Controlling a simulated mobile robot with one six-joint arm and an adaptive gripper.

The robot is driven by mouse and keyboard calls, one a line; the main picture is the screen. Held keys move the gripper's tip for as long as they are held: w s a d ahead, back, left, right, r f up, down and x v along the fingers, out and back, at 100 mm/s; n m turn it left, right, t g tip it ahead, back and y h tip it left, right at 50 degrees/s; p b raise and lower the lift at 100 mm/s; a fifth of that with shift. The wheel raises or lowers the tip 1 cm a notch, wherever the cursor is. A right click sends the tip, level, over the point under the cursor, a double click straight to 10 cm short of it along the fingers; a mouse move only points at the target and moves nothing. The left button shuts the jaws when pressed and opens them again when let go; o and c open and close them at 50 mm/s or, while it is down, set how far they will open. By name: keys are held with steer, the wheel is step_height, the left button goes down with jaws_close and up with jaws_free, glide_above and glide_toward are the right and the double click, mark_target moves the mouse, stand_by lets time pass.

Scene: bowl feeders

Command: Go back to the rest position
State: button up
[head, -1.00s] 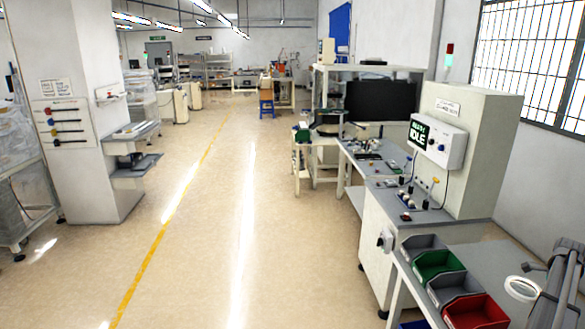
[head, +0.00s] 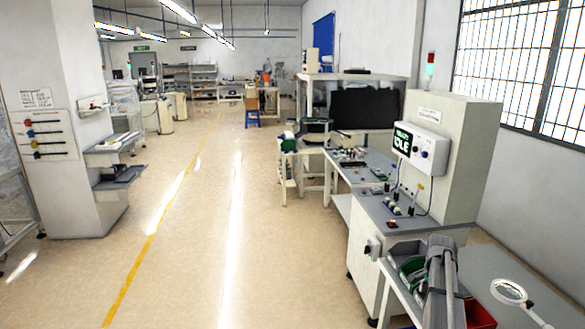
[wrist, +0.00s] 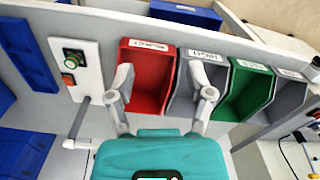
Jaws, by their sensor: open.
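My gripper (wrist: 162,76) shows in the wrist view with its two grey fingers spread apart and nothing between them. Its teal body fills the bottom middle of that view. The fingers appear in front of a red bin (wrist: 150,55) labelled REJECT and the grey bin to its right; the gap to them cannot be told. In the head view my grey arm stands at the lower right, over the bench with the bins, and hides part of them. The gripper cannot be made out there.
A green bin (wrist: 245,95) and another grey bin (wrist: 287,100) continue the row. A switch box (wrist: 78,68) and blue bins (wrist: 25,50) are at the left. In the head view a machine cabinet (head: 455,165) and a ring magnifier (head: 509,291) flank the arm. The floor (head: 215,250) is clear.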

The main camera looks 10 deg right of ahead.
steer(key=s+a+n, duration=0.1)
steer(key=a+n, duration=0.7)
steer(key=a, duration=1.5)
steer(key=s+a+n, duration=0.4)
steer(key=a, duration=0.6)
steer(key=s+a+n, duration=0.4)
steer(key=s+a, duration=0.1)
steer(key=a, duration=0.5)
steer(key=shift+s, duration=0.15)
steer(key=shift+c, duration=0.8)
steer(key=shift+d, duration=0.1)
